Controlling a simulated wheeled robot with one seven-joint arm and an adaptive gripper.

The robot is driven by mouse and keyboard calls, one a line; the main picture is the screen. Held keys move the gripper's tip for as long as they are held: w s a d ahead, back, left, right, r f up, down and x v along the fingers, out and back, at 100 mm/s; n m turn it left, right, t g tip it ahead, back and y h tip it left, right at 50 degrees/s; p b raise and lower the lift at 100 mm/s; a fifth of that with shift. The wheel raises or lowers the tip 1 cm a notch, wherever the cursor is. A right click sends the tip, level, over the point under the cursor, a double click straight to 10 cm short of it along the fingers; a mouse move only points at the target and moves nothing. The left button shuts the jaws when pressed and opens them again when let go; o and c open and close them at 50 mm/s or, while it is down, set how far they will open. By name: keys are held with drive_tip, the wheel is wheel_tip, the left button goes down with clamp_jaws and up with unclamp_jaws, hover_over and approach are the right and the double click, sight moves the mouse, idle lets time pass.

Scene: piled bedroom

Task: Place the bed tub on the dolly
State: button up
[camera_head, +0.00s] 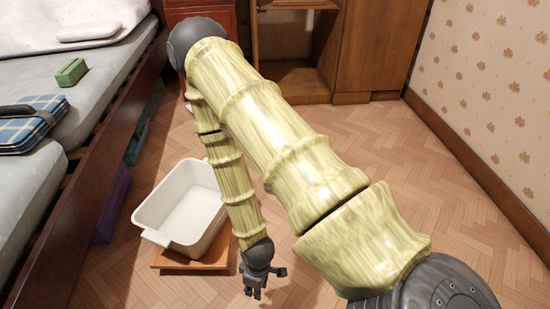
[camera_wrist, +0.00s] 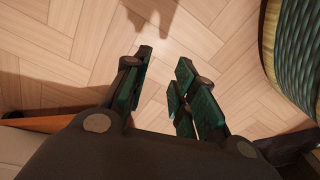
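The white, empty, open-topped tub (camera_head: 188,205) is upright on the floor side of the bed, to the left of my arm. It appears to rest on the flat orange-brown wooden dolly (camera_head: 192,264), whose front edge shows beneath it. My arm hides part of the tub's right side. My gripper (camera_head: 254,292) is just right of the dolly, low over the floor, apart from the tub. In the wrist view my gripper (camera_wrist: 160,92) has its fingers spread with only floor between them. The dolly's edge (camera_wrist: 45,123) shows at left there.
The bed (camera_head: 95,95) at left holds a green block (camera_head: 71,72) and a blue plaid bag (camera_head: 28,124). A purple box (camera_head: 110,207) and a teal box (camera_head: 136,143) are under it. A wooden cabinet (camera_head: 372,50) stands behind. Floor at right is clear.

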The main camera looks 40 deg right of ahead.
drive_tip(key=s+f+m, duration=0.2)
drive_tip(key=s+m, duration=0.3)
drive_tip(key=s, duration=0.5)
drive_tip(key=shift+a+m+h, duration=0.4)
drive_tip(key=shift+a, duration=0.05)
